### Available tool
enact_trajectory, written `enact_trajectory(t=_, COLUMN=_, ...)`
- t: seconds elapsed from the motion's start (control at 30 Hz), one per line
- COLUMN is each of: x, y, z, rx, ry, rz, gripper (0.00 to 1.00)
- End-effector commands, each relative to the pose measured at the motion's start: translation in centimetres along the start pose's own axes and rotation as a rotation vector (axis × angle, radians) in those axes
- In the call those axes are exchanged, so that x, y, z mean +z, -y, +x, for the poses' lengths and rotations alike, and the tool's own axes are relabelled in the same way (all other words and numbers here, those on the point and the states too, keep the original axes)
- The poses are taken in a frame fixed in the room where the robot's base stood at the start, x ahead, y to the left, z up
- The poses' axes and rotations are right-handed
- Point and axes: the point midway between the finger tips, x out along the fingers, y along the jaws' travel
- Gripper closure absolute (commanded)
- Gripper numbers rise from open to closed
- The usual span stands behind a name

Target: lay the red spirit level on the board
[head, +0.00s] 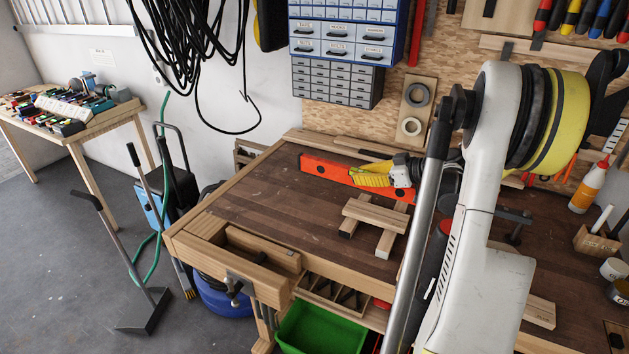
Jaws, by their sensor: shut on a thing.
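The red spirit level (325,169) is a long orange-red bar with dark round vials. It stands on its narrow edge over the back part of the bench, slanting down to the right. My gripper (371,180), with yellow ribbed fingers, is shut on the level right of its middle. The fingers hide part of the level. I cannot tell whether its lower edge touches the bench. The pale wooden board (374,214) lies across two wood blocks, in front of the gripper and level. Its top is bare.
The dark workbench (262,205) is clear left of the board. A vise (238,284) is at its front left corner, and a green bin (318,331) sits below the front edge. Tape rolls (418,95) hang behind. My arm hides part of the right side.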

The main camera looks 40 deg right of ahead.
Motion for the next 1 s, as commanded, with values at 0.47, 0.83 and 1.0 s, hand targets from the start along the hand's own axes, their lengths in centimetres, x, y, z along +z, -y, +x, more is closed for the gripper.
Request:
enact_trajectory(t=0.47, x=3.4, y=-3.3, z=-4.2, rx=-0.016, ry=0.0, rz=-0.009, gripper=1.0)
enact_trajectory(t=0.83, x=6.6, y=-3.2, z=-2.6, rx=-0.016, ry=0.0, rz=-0.009, gripper=1.0)
enact_trajectory(t=1.0, x=7.1, y=-3.2, z=-2.3, rx=-0.015, ry=0.0, rz=-0.009, gripper=1.0)
